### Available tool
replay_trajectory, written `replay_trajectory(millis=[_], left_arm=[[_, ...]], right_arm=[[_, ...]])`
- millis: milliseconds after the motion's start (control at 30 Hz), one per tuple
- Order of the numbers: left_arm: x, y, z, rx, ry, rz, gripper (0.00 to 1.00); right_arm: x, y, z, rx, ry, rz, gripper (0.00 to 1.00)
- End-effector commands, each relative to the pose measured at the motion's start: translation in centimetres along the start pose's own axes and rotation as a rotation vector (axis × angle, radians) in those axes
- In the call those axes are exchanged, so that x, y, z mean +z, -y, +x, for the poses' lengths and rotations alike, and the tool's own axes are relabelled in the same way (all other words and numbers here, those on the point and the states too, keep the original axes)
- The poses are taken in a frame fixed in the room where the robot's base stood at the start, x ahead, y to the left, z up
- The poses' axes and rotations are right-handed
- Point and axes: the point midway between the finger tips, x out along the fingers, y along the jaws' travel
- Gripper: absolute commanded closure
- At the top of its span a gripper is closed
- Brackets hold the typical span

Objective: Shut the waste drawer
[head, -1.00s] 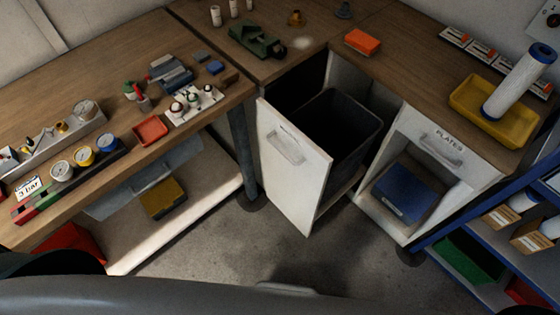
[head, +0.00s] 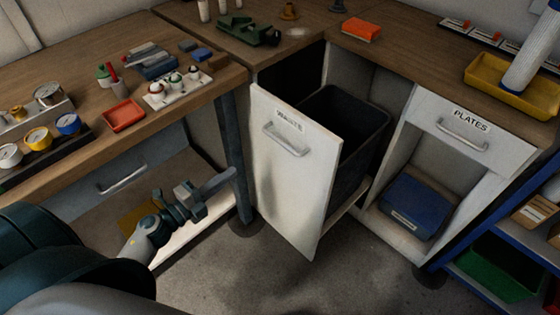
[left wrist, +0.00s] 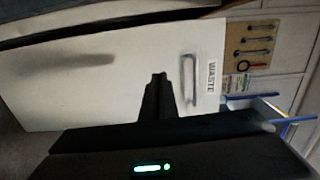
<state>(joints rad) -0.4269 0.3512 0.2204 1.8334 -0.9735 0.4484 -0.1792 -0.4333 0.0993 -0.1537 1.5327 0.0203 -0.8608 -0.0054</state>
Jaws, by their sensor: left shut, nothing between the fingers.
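The waste drawer (head: 283,185) stands pulled out from the corner bench, its white front labelled WASTE and fitted with a metal bar handle (head: 286,141). A black bin (head: 352,125) sits inside it. My left gripper (head: 228,184) is shut and empty, to the left of the drawer front and a little lower than the handle, with a gap between. In the left wrist view the shut fingers (left wrist: 159,80) show in front of the white drawer front (left wrist: 100,85), and the handle (left wrist: 188,80) is just right of them. My right gripper is not in view.
The left bench with gauges and a red tray (head: 123,115) borders my left arm. A bench leg (head: 237,160) stands behind the gripper. The PLATES drawer (head: 470,130) and a blue box (head: 412,205) are to the right. The floor before the drawer is clear.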

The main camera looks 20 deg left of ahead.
Motion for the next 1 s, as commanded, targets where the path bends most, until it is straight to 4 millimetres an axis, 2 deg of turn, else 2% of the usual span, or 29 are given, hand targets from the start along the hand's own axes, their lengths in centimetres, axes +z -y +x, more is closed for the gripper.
replay_trajectory(millis=[167, 633, 767, 1000], left_arm=[[-0.4, 0.8, 0.0, -0.012, -0.021, 0.039, 1.0], [-0.3, 0.8, 0.7, -0.012, -0.019, 0.035, 1.0], [-0.4, 0.9, 1.9, -0.013, -0.019, 0.034, 1.0], [-0.4, 1.1, 5.5, -0.014, -0.019, 0.035, 1.0]], right_arm=[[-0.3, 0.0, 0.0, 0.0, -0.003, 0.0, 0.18], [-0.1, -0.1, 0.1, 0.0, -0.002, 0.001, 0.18], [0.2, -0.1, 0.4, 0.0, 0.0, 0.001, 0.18], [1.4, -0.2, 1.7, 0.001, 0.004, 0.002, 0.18]])
